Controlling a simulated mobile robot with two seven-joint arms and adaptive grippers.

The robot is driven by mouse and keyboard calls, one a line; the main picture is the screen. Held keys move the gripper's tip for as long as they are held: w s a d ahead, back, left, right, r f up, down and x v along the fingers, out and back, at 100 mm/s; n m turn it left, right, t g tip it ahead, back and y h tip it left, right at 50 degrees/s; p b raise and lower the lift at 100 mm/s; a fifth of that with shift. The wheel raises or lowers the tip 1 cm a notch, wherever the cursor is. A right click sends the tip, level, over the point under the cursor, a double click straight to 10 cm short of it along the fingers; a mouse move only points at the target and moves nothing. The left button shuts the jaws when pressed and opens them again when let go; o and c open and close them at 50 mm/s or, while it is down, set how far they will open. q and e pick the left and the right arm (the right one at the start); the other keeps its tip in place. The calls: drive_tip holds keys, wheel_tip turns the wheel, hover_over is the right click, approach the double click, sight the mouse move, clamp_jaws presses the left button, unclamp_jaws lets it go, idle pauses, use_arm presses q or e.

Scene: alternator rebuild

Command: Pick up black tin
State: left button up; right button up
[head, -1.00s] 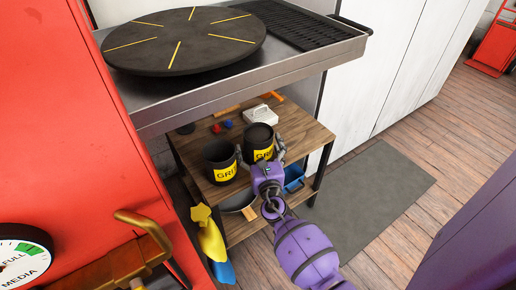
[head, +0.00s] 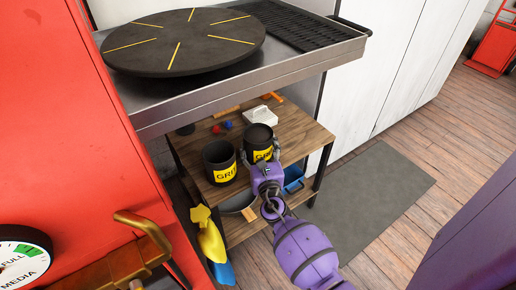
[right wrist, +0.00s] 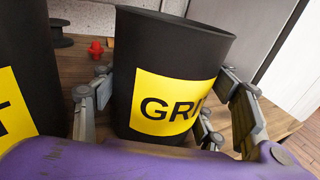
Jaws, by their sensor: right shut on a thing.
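Two black tins with yellow labels stand side by side on the wooden shelf. My right gripper (head: 262,156) is shut on the right-hand black tin (head: 259,134), with its fingers on both sides. The other black tin (head: 218,155) is open-topped and stands to the left, close to the gripper's left finger. My left gripper is not in view.
A metal worktop with a dark round turntable (head: 184,42) overhangs the wooden shelf (head: 303,134). A white box (head: 260,116) and small red and blue items lie behind the tins. A red cabinet (head: 60,120) stands left.

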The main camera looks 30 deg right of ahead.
sight(255, 130)
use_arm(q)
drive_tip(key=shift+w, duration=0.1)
use_arm(e)
drive_tip(key=shift+w+r, duration=0.1)
drive_tip(key=shift+r, duration=0.05)
